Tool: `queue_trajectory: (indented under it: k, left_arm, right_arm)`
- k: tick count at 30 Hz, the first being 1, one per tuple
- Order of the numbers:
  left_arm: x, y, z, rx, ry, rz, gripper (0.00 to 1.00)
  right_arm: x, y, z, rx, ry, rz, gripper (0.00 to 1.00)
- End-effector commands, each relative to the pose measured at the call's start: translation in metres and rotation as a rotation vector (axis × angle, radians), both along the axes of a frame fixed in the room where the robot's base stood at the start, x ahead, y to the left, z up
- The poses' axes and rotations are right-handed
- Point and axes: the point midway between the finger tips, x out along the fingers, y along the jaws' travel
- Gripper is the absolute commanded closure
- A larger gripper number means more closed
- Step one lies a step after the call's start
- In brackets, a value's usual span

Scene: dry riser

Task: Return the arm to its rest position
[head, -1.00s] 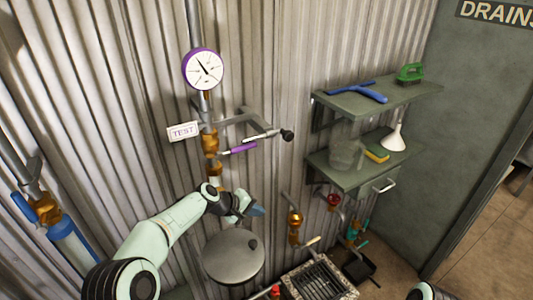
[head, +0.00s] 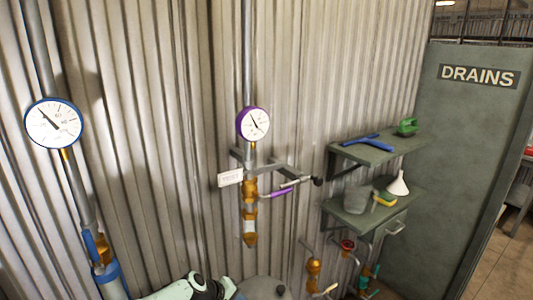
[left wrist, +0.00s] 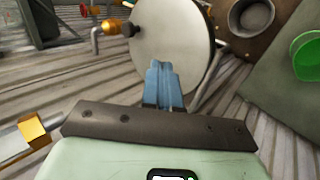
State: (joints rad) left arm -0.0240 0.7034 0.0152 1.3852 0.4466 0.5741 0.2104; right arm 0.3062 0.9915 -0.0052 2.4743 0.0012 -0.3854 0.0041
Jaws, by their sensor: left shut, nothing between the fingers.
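My left arm (head: 175,291) comes in along the bottom of the head view, cut off by the lower edge. Its gripper (head: 230,288) is low in front of the corrugated wall, beside a round grey lid-like disc (head: 262,289). In the left wrist view the blue fingers (left wrist: 161,75) are together with nothing between them. The disc (left wrist: 170,40) is behind them there; I cannot tell whether they touch it. My right gripper is not in view.
A purple-rimmed gauge (head: 253,124) tops a brass-fitted pipe with a purple-handled valve (head: 281,192). A blue-rimmed gauge (head: 54,123) is at left. Shelves (head: 378,151) hold a brush (head: 407,126), squeegee (head: 367,141) and funnel (head: 398,184). A DRAINS panel (head: 470,130) stands right.

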Motion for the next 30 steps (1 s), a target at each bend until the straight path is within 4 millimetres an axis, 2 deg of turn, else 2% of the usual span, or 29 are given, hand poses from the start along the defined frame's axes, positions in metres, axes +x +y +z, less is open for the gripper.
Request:
queue_trajectory:
  k: [1, 5, 6, 8, 9, 11, 12, 14, 15, 18, 22, 25, 30]
  left_arm:
    - [-0.015, 0.004, -0.033, 0.035, 0.036, -0.002, 1.00]
    - [-0.061, 0.022, -0.113, 0.136, 0.111, -0.014, 1.00]
    - [-0.079, 0.027, -0.137, 0.168, 0.132, -0.024, 1.00]
    - [-0.110, 0.035, -0.171, 0.210, 0.167, -0.044, 1.00]
    - [-0.133, 0.039, -0.191, 0.237, 0.189, -0.060, 1.00]
    - [-0.170, 0.044, -0.219, 0.272, 0.221, -0.091, 1.00]
    - [-0.196, 0.047, -0.235, 0.292, 0.242, -0.113, 1.00]
    - [-0.237, 0.049, -0.255, 0.314, 0.270, -0.153, 1.00]
    - [-0.264, 0.049, -0.265, 0.324, 0.286, -0.179, 1.00]
    - [-0.325, 0.047, -0.278, 0.334, 0.316, -0.243, 1.00]
    - [-0.382, 0.041, -0.281, 0.325, 0.336, -0.303, 1.00]
    - [-0.404, 0.038, -0.278, 0.317, 0.341, -0.326, 1.00]
    - [-0.410, 0.037, -0.277, 0.315, 0.340, -0.333, 1.00]
  right_arm:
    - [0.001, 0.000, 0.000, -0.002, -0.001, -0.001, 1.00]
    - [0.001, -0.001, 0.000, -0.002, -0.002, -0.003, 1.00]
    - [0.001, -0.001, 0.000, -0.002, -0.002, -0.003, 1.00]
    - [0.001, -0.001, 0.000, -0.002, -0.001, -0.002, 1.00]
    - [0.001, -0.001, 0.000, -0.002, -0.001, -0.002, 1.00]
    - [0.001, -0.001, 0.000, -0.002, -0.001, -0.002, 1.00]
    - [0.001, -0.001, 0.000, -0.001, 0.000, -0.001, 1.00]
    - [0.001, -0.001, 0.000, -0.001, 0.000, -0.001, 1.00]
    - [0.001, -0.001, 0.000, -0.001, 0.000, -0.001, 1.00]
    - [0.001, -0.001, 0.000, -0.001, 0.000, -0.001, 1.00]
    - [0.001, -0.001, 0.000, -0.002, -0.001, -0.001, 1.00]
    - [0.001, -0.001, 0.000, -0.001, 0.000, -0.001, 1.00]
    - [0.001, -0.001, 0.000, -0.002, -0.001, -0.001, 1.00]
